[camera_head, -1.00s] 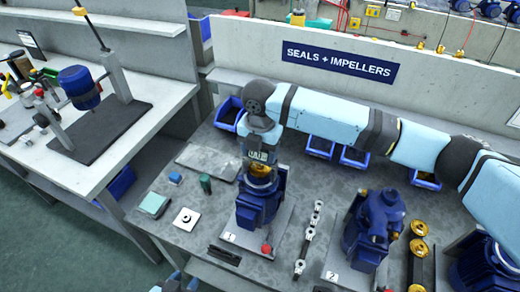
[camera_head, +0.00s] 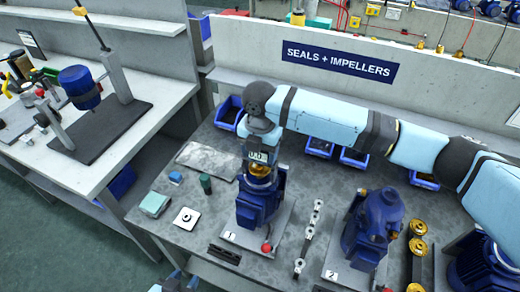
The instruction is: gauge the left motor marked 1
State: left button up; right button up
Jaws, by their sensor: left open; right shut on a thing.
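The blue motor marked 1 (camera_head: 257,203) stands upright on a light plate with a red knob at its front right corner. A gauge with a small display (camera_head: 258,156), which seems to read 0.0, is at the brass top (camera_head: 260,172) of this motor. My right gripper (camera_head: 262,146) points down and is shut on the gauge; its fingers are mostly hidden by the wrist. I cannot tell whether the gauge touches the brass part. Only a light blue piece of my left arm shows at the bottom edge; its gripper is out of view.
The motor marked 2 (camera_head: 372,228) stands to the right, with a strip of metal parts (camera_head: 308,238) between. Brass impellers (camera_head: 418,247) are further right. Blue bins (camera_head: 230,113) stand behind.

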jog(key=o, duration=1.6)
jog(key=shift+o, duration=0.2)
jog(key=shift+r, duration=0.1)
notch_tip(320, 180, up, 6)
jog(key=p, duration=0.6)
jog(key=shift+r+p, duration=0.6)
jog(key=shift+p, duration=0.2)
jog(key=shift+r+p, duration=0.8)
jog(key=shift+r, duration=0.05)
jog(key=shift+f, duration=0.1)
